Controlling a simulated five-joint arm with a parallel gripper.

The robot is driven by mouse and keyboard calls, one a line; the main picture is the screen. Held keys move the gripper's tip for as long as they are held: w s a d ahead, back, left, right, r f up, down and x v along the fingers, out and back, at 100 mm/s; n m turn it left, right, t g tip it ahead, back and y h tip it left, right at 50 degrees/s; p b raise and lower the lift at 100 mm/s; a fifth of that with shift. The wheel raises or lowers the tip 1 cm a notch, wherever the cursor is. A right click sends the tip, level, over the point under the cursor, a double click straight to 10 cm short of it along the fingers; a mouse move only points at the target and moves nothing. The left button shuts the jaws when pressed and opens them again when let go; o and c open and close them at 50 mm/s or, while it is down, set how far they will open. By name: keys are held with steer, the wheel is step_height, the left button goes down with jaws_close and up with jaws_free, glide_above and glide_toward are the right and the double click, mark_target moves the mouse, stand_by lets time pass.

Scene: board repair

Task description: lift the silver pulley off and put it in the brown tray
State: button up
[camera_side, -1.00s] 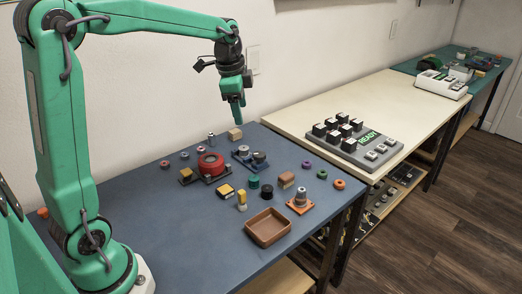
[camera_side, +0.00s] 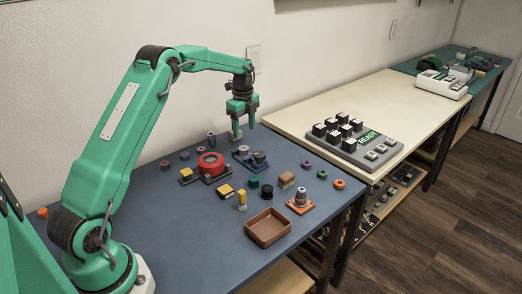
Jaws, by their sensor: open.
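A small silver round part, which looks like the silver pulley (camera_side: 243,150), sits on a dark blue board (camera_side: 236,159) toward the back of the blue table. A darker round part (camera_side: 259,157) sits beside it on the same board. My gripper (camera_side: 243,132) is open and empty, fingers pointing down, above and just behind the silver part, apart from it. The brown tray (camera_side: 248,233) is empty at the table's front edge.
A wooden block (camera_side: 235,134) is partly hidden behind my gripper. A red round part (camera_side: 211,163), a yellow block (camera_side: 226,191) and an orange plate with a grey stepped part (camera_side: 301,198) stand around. The table's left side is mostly clear.

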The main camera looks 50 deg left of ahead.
mark_target(244, 147)
steer(key=shift+a+f, duration=0.15)
steer(key=shift+f, duration=0.1)
steer(key=shift+a+f, duration=0.15)
steer(key=shift+f, duration=3.75)
steer(key=c, duration=1.1)
steer(key=shift+r, duration=0.2)
